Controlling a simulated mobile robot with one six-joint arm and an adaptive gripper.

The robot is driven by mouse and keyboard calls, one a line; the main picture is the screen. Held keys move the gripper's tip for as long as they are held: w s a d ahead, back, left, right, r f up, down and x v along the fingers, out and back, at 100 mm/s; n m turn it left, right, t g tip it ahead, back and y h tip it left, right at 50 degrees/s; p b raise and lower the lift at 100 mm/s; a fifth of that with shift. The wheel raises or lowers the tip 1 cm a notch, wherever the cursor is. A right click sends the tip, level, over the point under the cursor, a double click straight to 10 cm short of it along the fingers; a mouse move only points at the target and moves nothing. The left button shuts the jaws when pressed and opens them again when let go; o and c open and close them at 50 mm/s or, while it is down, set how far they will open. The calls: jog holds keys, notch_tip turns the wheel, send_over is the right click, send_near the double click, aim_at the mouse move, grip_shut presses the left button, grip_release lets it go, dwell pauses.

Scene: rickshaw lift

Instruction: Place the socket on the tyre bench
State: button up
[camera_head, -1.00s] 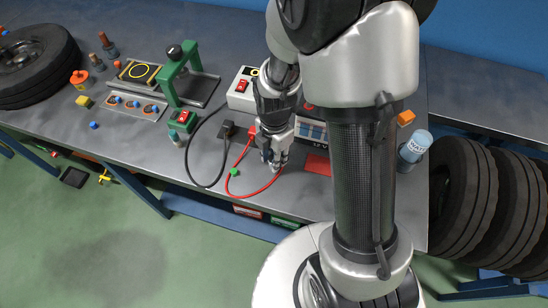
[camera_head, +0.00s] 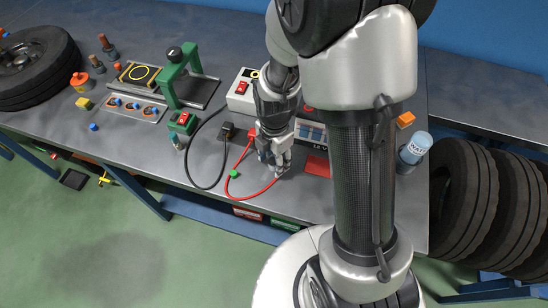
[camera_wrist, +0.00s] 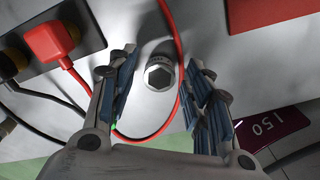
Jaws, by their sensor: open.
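The socket (camera_wrist: 159,76) is a round metal piece with a hexagonal hole, standing on the grey workbench (camera_head: 130,141). In the wrist view it lies between the fingertips of my gripper (camera_wrist: 165,72), with a gap on both sides. A red cable (camera_wrist: 180,60) runs between the socket and the right finger. In the head view my gripper (camera_head: 274,165) is low over the bench's front part; its fingers largely hide the socket there. My gripper is open and empty. A tyre (camera_head: 36,65) lies on the bench at the far left; another bench top (camera_head: 480,90) is at the right.
A red plug (camera_wrist: 50,45) and black plug sit in a dark block beside my gripper. A red pad (camera_head: 318,166) and a blue-capped can (camera_head: 414,148) are to the right. A green press (camera_head: 180,75) stands left. Several tyres (camera_head: 465,190) stand at the bench's right end.

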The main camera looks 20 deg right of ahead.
notch_tip(320, 180, up, 12)
jog(key=f+p, duration=0.1)
jog(key=p, duration=0.3)
notch_tip(320, 180, up, 11)
jog(key=m+t, duration=0.2)
jog(key=m, duration=0.7)
send_over(274, 161)
jog(key=s, duration=0.5)
jog(key=s+r+m+t, duration=0.2)
jog(key=s+r+m, duration=0.5)
jog(key=s+m, duration=0.3)
jog(key=m, duration=0.3)
jog(key=shift+r+t, duration=0.25)
jog(key=shift+t, duration=0.05)
